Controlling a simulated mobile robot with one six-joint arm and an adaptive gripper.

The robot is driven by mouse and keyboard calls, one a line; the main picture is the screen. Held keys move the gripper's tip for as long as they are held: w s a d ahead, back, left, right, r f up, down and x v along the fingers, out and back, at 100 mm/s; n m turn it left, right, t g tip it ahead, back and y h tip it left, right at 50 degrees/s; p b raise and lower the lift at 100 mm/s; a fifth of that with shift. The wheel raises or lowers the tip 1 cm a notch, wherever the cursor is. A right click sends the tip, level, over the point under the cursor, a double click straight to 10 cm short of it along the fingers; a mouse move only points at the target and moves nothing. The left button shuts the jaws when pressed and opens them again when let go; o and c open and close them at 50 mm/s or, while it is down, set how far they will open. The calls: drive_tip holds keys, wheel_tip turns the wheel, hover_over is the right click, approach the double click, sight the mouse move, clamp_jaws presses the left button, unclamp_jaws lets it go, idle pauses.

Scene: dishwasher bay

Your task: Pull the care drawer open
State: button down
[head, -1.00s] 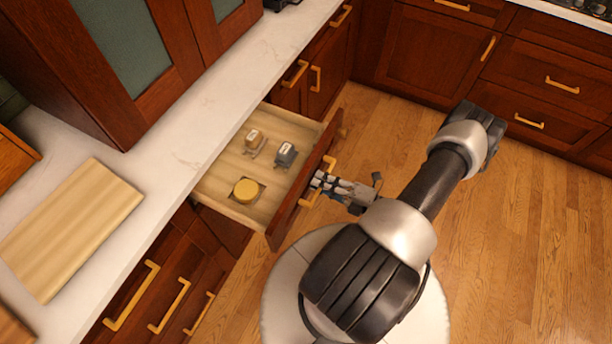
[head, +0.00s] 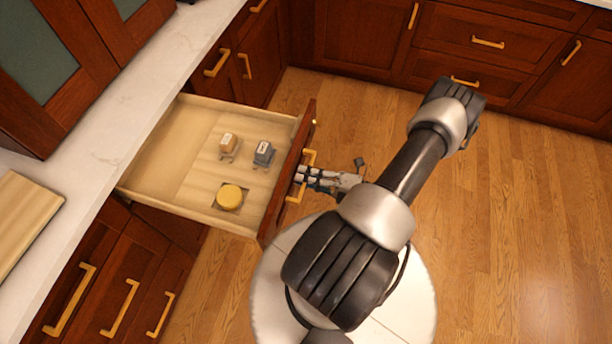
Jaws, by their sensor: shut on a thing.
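The care drawer (head: 165,160) is pulled well out from under the white counter, its light wooden inside showing. Its dark red-brown front (head: 287,175) carries a gold bar handle (head: 293,194). My gripper (head: 303,176) is shut on that handle at the drawer's outer side. Inside the drawer are a yellow round item (head: 229,197), a small tan and white item (head: 228,144) and a small grey item (head: 263,154), all toward the front. The back part of the drawer floor is bare.
The white counter (head: 140,90) runs along the left, with a wooden board (head: 20,215) on it. Closed cabinets with gold handles stand below it and along the back (head: 480,65). The wooden floor (head: 500,220) at right is clear.

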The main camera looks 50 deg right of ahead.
drive_tip(key=c, duration=1.6)
unclamp_jaws()
drive_tip(key=v, duration=1.2)
drive_tip(key=shift+r, duration=0.15)
